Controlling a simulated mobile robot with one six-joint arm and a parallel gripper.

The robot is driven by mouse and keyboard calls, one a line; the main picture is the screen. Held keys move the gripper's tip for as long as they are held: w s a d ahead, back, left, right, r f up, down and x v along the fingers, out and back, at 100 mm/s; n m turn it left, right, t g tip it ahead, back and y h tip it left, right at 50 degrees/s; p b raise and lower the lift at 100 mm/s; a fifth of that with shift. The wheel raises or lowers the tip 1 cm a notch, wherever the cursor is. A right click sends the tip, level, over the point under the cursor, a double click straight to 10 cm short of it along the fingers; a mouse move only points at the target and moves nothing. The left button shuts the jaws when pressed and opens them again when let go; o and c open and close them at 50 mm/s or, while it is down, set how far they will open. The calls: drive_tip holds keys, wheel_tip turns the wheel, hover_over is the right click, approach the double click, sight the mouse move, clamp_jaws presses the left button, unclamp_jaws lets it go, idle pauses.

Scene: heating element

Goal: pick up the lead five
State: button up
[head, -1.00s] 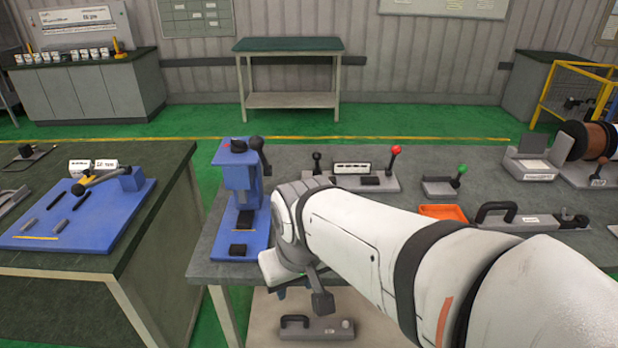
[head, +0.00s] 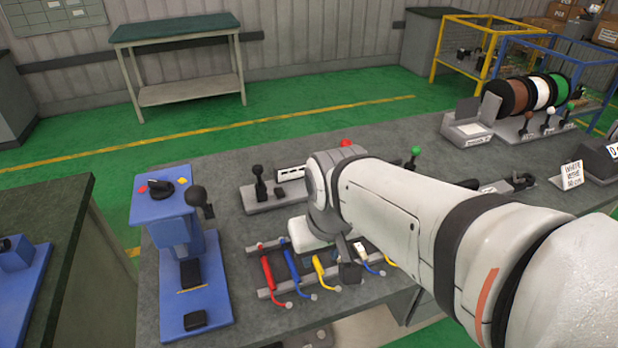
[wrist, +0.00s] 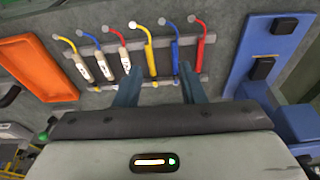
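Several leads with hooked ends lie side by side on a rack (head: 264,246) on the bench. In the wrist view, plain yellow (wrist: 151,55), blue (wrist: 174,60) and red (wrist: 199,55) leads are at the right. Three leads with white labels, hooked in yellow (wrist: 80,65), blue (wrist: 102,62) and red (wrist: 124,58), are at the left. Their label text is too small to read, so I cannot tell which is five. My gripper (wrist: 160,88) is open and empty, its fingers apart near the plain yellow and blue leads. In the head view my arm hides part of the rack.
A blue press (head: 182,260) stands left of the rack. An orange tray (wrist: 38,68) lies on the rack's other side. Lever fixtures (head: 262,190) and wire spools (head: 540,92) stand farther back. Bare bench top (head: 250,325) shows in front of the rack.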

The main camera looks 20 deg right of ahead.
drive_tip(key=shift+o, duration=0.5)
drive_tip(key=shift+d, duration=0.15)
drive_tip(key=w+d+f+g+p, duration=0.1)
drive_tip(key=w+d+f, duration=0.1)
drive_tip(key=w+d, duration=0.2)
drive_tip(key=w+d+f+p, duration=0.2)
drive_tip(key=w+d, duration=0.2)
drive_tip(key=d, duration=0.1)
drive_tip(key=w+d+f+g+p, duration=0.1)
drive_tip(key=w+d+f, duration=0.1)
drive_tip(key=w+d, duration=0.2)
drive_tip(key=shift+d+f+g, duration=0.3)
drive_tip(key=shift+w+d+f, duration=0.1)
drive_tip(key=shift+d+f, duration=0.15)
drive_tip(key=shift+f, duration=0.45)
drive_tip(key=shift+a+f+p, duration=0.2)
drive_tip(key=shift+f+p, duration=0.4)
drive_tip(key=shift+f, duration=2.9)
drive_tip(key=shift+c, duration=0.5)
clamp_jaws()
